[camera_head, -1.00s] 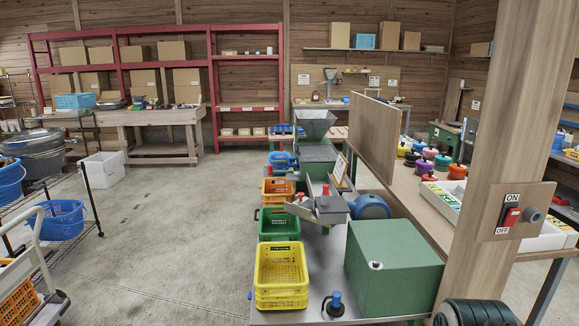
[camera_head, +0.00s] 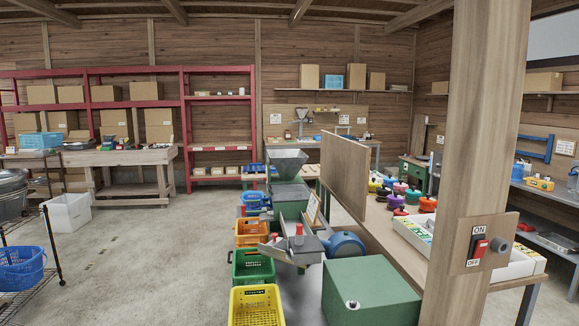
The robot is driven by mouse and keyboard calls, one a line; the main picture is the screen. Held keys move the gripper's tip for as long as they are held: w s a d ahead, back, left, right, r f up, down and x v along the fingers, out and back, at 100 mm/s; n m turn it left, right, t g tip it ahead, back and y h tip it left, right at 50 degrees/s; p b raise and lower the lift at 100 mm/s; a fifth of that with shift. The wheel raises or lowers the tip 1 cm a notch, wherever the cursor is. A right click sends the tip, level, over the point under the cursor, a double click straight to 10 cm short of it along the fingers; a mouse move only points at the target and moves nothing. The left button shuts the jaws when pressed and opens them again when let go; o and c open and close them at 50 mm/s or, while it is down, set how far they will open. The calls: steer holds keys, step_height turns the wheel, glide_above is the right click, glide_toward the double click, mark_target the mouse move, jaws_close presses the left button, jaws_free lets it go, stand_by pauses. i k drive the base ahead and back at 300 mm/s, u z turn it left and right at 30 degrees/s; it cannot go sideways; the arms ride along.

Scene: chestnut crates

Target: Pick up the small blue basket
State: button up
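A small blue basket (camera_head: 254,201) stands at the far end of a row of coloured baskets beside the green sorting machine. It is partly hidden by the orange basket (camera_head: 250,231) in front of it. A larger blue basket (camera_head: 22,272) with a handle sits on a wire rack at the lower left, cut by the frame edge. Another light blue crate (camera_head: 356,76) is on the high wall shelf. My gripper is not in view.
A green basket (camera_head: 252,268) and a yellow basket (camera_head: 256,308) stand nearer in the row. The green machine (camera_head: 372,292) and a wooden post (camera_head: 474,150) with a switch are on the right. Concrete floor (camera_head: 145,250) is open left of the row.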

mark_target(247, 194)
steer(key=u, duration=0.35)
steer(key=k, duration=0.45)
steer(key=u, duration=1.05)
steer(key=i, duration=3.95)
steer(key=z, duration=0.25)
steer(key=i, duration=1.65)
steer(key=z, duration=0.85)
steer(key=i, duration=1.55)
steer(key=z, duration=1.25)
steer(key=i, duration=1.2)
steer(key=z, duration=0.45)
